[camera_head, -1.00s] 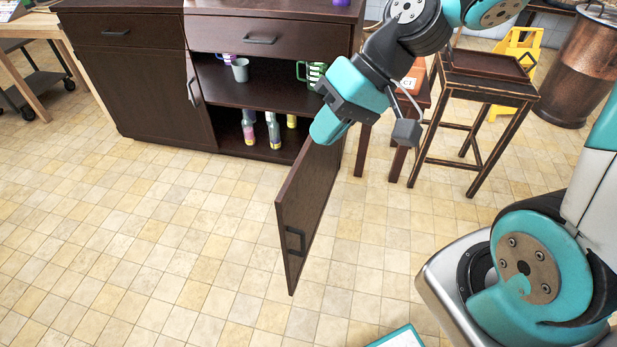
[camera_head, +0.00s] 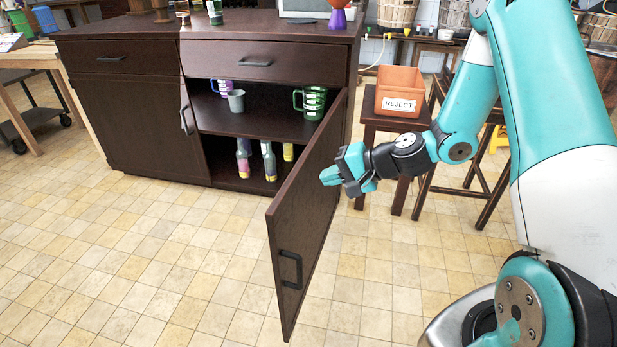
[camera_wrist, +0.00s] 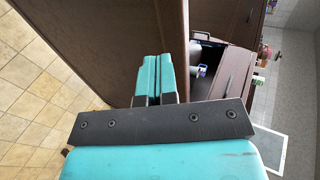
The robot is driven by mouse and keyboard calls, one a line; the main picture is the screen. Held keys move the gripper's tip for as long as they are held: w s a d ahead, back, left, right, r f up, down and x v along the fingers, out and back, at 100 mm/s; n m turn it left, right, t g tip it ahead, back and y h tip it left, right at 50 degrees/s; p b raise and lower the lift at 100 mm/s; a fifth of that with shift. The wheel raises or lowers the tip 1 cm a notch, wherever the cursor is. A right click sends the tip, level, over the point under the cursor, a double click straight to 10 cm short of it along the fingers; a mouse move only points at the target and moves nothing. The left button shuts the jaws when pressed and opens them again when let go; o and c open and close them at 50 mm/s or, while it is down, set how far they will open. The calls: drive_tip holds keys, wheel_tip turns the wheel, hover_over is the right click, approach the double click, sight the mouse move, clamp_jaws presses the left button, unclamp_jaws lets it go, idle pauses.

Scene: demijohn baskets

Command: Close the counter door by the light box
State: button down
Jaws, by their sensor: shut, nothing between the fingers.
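The counter door (camera_head: 305,215) is dark brown with a black bar handle (camera_head: 290,270). It stands wide open, swung out from the right side of the counter's open bay. In the wrist view the door (camera_wrist: 125,40) fills the upper middle, close to the fingers. My gripper (camera_head: 328,177) is shut and empty, at the right of the door's outer face, near its middle height. In the wrist view its two teal fingers (camera_wrist: 153,78) lie together beside the door; I cannot tell if they touch it. The light box (camera_head: 305,10) seems to be the pale-screened box on the counter top, cut by the frame's top.
The dark counter (camera_head: 130,125) holds a grey cup (camera_head: 236,101), a green-striped mug (camera_head: 312,103) and several bottles (camera_head: 268,160) on its open shelves. An orange REJECT bin (camera_head: 398,92) sits on a small stand at right. The tiled floor (camera_head: 150,260) left of the door is clear.

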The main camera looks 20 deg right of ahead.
sight(298, 176)
drive_tip(key=shift+w+a+f, duration=0.15)
drive_tip(key=shift+w+a, duration=0.7)
drive_tip(key=shift+a, duration=0.15)
drive_tip(key=shift+w+a+f, duration=0.15)
drive_tip(key=shift+w+a, duration=0.7)
drive_tip(key=shift+a, duration=0.1)
